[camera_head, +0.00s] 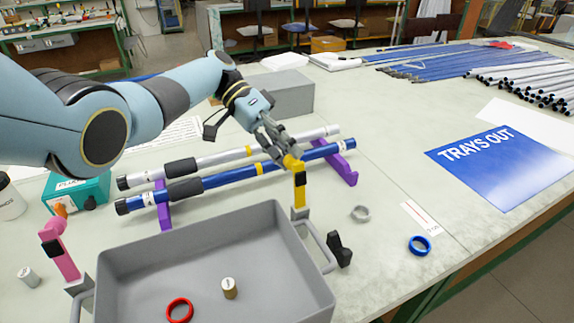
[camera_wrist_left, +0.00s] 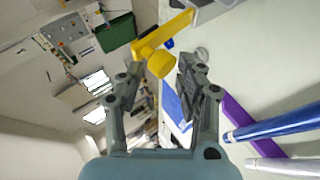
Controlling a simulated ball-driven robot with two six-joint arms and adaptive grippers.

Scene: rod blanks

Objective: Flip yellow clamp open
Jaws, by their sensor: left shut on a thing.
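The yellow clamp (camera_head: 299,190) stands upright at the back right corner of the grey tray (camera_head: 312,285), with a round yellow knob at its top. In the left wrist view the yellow clamp (camera_wrist_left: 172,33) shows as a bar with the knob (camera_wrist_left: 160,65) at its end. My left gripper (camera_head: 284,154) reaches down to the knob from the upper left. My right gripper is in neither view.
A white rod (camera_head: 220,158) and a blue rod (camera_head: 230,176) rest on purple stands (camera_head: 345,165) behind the tray. A pink clamp (camera_head: 62,258) stands at its left. A red ring (camera_head: 179,310) and a tan cylinder (camera_head: 229,288) lie inside. The blue TRAYS OUT sheet (camera_head: 500,170) is right.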

